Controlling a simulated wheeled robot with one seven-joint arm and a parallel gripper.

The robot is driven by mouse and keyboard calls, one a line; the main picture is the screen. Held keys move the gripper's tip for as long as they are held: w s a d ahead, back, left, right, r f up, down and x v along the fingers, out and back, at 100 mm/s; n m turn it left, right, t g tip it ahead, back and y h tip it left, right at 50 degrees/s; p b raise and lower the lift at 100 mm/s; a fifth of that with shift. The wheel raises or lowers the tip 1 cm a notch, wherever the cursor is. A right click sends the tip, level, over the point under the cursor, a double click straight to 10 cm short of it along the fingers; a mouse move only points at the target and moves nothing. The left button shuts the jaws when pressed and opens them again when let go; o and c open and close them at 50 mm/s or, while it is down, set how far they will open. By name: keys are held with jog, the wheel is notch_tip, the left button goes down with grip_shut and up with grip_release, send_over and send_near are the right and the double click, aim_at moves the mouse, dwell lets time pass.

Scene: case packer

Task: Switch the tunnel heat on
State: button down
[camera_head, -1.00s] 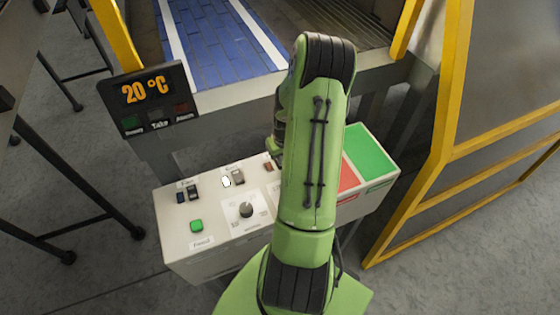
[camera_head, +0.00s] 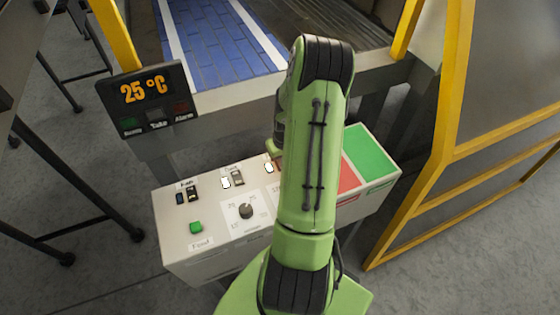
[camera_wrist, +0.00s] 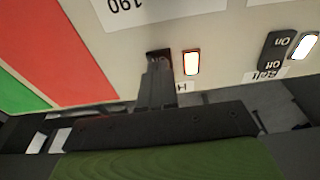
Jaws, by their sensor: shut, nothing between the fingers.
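The control panel (camera_head: 185,250) is a pale box with switches and a dial. The heat switch is mostly hidden by my fingers; a dark part of it (camera_wrist: 158,54) shows at their tips in the wrist view. Its lamp (camera_wrist: 192,62) glows white inside an orange-red rim, and it also shows in the head view (camera_head: 269,167) beside my arm. My gripper (camera_wrist: 157,78) is shut and empty, its tips at the heat switch; I cannot tell whether they touch. In the head view my arm hides it. The display (camera_head: 146,90) reads 25 °C in orange.
The belt switch (camera_wrist: 277,50) has a lit white lamp (camera_wrist: 304,46) beside it. A film switch (camera_head: 193,192), a green button (camera_head: 196,227) and a dial (camera_head: 246,211) lie left of my arm. Red (camera_head: 348,176) and green (camera_head: 368,150) areas lie right. A yellow-framed guard (camera_head: 450,130) stands right.

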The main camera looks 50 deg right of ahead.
notch_tip(320, 180, up, 7)
jog(key=p, duration=0.3)
jog(key=shift+f+p, duration=0.2)
jog(key=shift+p, duration=0.15)
jog(key=w+a+r+n+t+h+b, duration=0.1)
jog(key=w+a+r+n+t+b, duration=0.2)
jog(key=a+r, duration=1.4)
jog(key=s+a+r+n+t+y+b, duration=0.1)
jog(key=s+a+r+n+y, duration=0.1)
jog(key=s+a, duration=0.9)
jog(key=a+r+n, duration=0.1)
jog(key=a+r, duration=0.1)
jog(key=shift+s+a+b, duration=0.3)
jog(key=shift+a+b, duration=0.05)
